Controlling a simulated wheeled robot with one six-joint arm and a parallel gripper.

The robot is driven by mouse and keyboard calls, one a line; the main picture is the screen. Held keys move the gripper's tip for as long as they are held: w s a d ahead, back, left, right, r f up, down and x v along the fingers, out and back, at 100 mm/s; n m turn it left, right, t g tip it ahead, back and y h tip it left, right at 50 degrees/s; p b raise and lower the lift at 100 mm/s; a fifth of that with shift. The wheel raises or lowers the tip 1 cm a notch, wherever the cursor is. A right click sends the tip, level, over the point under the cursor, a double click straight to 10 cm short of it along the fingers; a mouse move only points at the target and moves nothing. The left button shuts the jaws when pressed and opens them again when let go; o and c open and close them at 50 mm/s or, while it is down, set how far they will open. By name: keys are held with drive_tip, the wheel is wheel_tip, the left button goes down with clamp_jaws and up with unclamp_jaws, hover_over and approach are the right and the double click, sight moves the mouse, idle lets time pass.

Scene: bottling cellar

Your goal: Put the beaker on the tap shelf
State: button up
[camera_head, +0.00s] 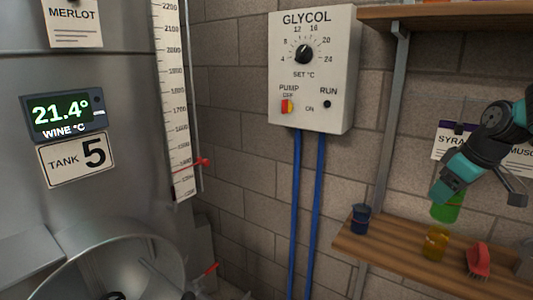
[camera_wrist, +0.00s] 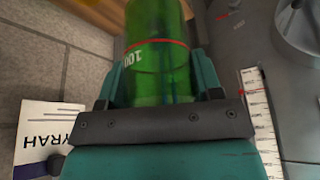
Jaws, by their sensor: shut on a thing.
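My gripper (camera_head: 443,196) is shut on a green see-through beaker (camera_head: 447,211) and holds it in the air over the right part of the lower wooden shelf (camera_head: 385,252). In the wrist view the beaker (camera_wrist: 158,75) sits between the two teal fingers of my gripper (camera_wrist: 158,88). It shows a red line and an upside-down "100" mark. Part of the beaker is hidden behind the gripper. No tap is clearly in view, so I cannot tell which shelf is the tap shelf.
On the lower shelf stand a dark blue cup (camera_head: 360,219), an amber cup (camera_head: 436,243) and a red brush-like thing (camera_head: 479,261). Bare wood lies between the two cups. An upper shelf (camera_head: 440,14) and a grey upright (camera_head: 393,110) frame the space. A glycol box (camera_head: 311,70) hangs left.

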drive_tip(key=s+a+f+m, duration=0.2)
drive_tip(key=s+a+f, duration=0.1)
drive_tip(key=f, duration=0.6)
drive_tip(key=s+a+f+m+h, duration=0.1)
drive_tip(key=s+a+f+m, duration=0.1)
drive_tip(key=f, duration=0.8)
drive_tip(key=s+a+f+m+h, duration=0.1)
drive_tip(key=s+a+f, duration=0.3)
drive_tip(key=f, duration=0.6)
drive_tip(key=shift+s+a+m, duration=0.3)
drive_tip(key=shift+s+m, duration=0.2)
drive_tip(key=shift+s, duration=0.15)
